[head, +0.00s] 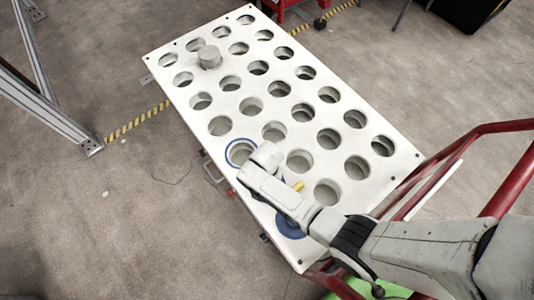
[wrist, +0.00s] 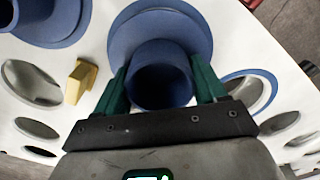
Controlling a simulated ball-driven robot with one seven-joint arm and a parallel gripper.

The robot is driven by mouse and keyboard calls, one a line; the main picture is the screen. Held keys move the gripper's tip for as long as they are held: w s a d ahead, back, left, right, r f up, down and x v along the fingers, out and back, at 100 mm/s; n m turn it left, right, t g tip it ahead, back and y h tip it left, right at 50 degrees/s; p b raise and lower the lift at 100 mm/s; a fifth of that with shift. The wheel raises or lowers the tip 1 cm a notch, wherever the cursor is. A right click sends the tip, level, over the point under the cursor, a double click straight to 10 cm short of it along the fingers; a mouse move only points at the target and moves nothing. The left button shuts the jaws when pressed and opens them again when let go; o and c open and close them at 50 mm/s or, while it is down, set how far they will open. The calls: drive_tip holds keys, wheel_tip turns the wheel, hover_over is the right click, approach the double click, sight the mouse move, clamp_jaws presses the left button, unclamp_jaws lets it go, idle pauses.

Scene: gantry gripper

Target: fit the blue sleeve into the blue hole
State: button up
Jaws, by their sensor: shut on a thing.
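My gripper (wrist: 160,72) is shut on a blue sleeve (wrist: 160,30), with one green finger on each side of its tube. The sleeve has a wide round flange beyond the tube. I cannot tell whether it touches the white plate. In the head view my arm hides most of the gripper and the sleeve. The blue hole, ringed in blue (head: 228,155), is in the plate just left of my wrist. Its blue ring (wrist: 273,84) also shows at the right of the wrist view, beside the held sleeve and apart from it.
A second blue flanged sleeve (head: 290,228) is at the plate's near end; it shows at the top left of the wrist view (wrist: 62,28). A small yellow block (wrist: 76,84) stands beside my gripper. The white plate (head: 355,175) has several open holes. A grey cylinder (head: 210,57) stands further back.

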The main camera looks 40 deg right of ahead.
drive_tip(key=shift+f+b, duration=0.7)
drive_tip(key=shift+f, duration=0.2)
drive_tip(key=o, duration=1.3)
drive_tip(key=shift+c, duration=0.2)
drive_tip(key=shift+r, duration=0.15)
wheel_tip(320, 180, up, 11)
drive_tip(key=p, duration=1)
drive_tip(key=shift+f+p, duration=0.2)
drive_tip(key=shift+p, duration=0.1)
